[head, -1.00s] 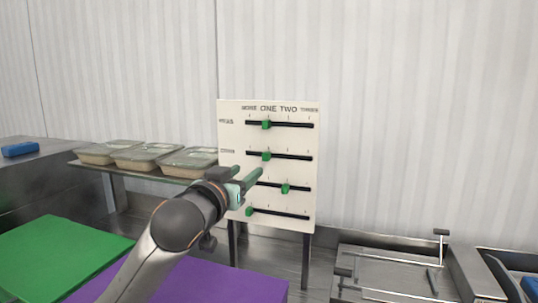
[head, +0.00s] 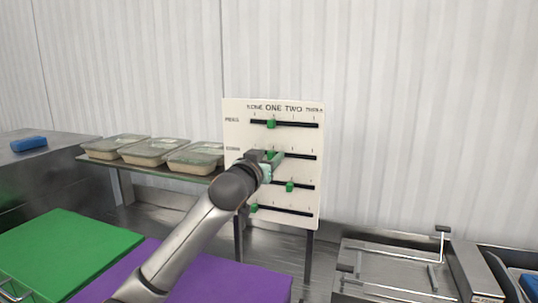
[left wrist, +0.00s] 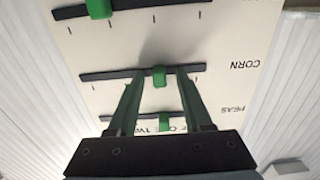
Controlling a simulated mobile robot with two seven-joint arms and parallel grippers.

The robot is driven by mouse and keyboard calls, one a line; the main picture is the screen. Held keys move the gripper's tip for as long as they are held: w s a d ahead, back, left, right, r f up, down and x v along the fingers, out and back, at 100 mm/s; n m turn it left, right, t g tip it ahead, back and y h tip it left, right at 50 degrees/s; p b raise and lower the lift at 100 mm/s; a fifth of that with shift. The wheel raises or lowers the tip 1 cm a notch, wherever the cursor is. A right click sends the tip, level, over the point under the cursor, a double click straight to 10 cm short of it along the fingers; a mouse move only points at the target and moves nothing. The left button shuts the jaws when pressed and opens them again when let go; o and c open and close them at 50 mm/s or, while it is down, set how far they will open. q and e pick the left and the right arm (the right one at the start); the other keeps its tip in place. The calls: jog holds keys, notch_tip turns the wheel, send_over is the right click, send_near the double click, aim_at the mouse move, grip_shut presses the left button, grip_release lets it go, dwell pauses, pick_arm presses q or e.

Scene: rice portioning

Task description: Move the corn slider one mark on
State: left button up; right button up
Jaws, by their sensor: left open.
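The upright white slider board (head: 312,140) has several black slots with green sliders, and marks headed NONE, ONE, TWO and THREE. The green corn slider (left wrist: 159,76) sits in the second slot from the top, at the ONE mark. In the head view my left gripper (head: 276,157) is at the corn row and partly covers that slider. In the left wrist view, which shows the board upside down, my open left gripper (left wrist: 158,75) has one finger on each side of the corn slider, with gaps between. Contact with the board cannot be told. My right gripper is out of view.
The peas slider (head: 271,124) is one row above, at ONE. The third-row slider (head: 290,187) is at TWO; the bottom slider (head: 254,208) is at NONE. Several lidded tubs (head: 150,152) stand on a shelf left of the board. Green (head: 60,250) and purple (head: 225,282) surfaces lie in front.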

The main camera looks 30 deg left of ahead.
pick_arm(q)
grip_shut()
dwell(0.4)
jog(key=shift+d, duration=0.1)
dwell(1.0)
